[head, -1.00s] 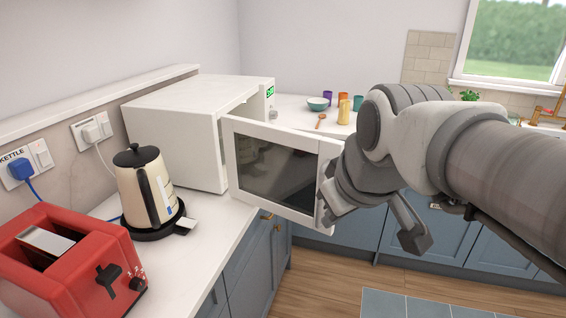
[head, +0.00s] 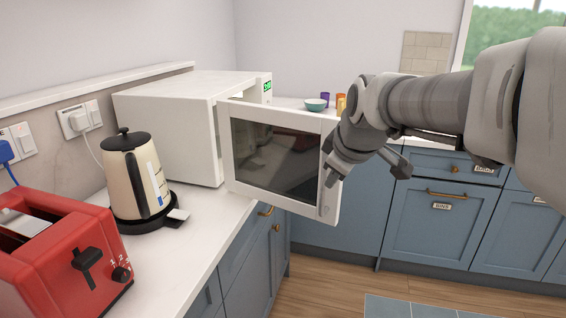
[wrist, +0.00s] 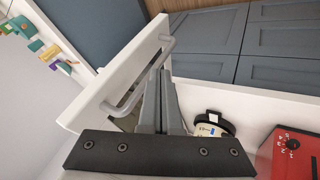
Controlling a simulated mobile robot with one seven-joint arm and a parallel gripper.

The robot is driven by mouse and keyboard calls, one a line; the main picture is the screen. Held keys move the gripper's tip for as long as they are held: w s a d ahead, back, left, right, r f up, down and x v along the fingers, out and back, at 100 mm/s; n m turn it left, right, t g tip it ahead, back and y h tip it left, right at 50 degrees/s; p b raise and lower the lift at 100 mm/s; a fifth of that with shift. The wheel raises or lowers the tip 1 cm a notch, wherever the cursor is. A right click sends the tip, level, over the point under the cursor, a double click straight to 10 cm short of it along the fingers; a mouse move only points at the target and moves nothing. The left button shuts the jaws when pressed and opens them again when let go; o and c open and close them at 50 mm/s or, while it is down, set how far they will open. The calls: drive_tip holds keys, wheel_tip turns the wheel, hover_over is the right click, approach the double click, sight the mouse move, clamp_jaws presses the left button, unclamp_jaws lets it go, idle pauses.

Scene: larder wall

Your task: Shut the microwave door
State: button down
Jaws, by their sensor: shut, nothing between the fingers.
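The white microwave (head: 165,125) stands on the counter at the left of the head view. Its door (head: 275,160) is swung wide open, the dark window facing me. In the wrist view the door's white frame (wrist: 115,75) and bar handle (wrist: 128,98) show at the left of the fingers. My gripper (wrist: 160,72) is shut and empty, beside the handle at the door's free edge. I cannot tell whether the fingers touch the door.
A cream kettle (head: 137,180) and a red toaster (head: 62,250) stand on the counter in front of the microwave. A teal bowl (head: 316,105) and several cups are on the far counter. Blue cabinets (head: 440,220) line the back. Wooden floor (head: 325,285) is clear below the door.

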drive_tip(key=shift+w+d+f, duration=0.25)
drive_tip(key=shift+w+d, duration=0.1)
drive_tip(key=shift+w, duration=0.4)
drive_tip(key=shift+w+d+f, duration=0.2)
drive_tip(key=shift+w+d, duration=0.15)
drive_tip(key=shift+w, duration=0.4)
drive_tip(key=shift+w+d+f, duration=0.25)
drive_tip(key=shift+w+d, duration=0.1)
drive_tip(key=shift+w, duration=0.4)
drive_tip(key=shift+w, duration=0.1)
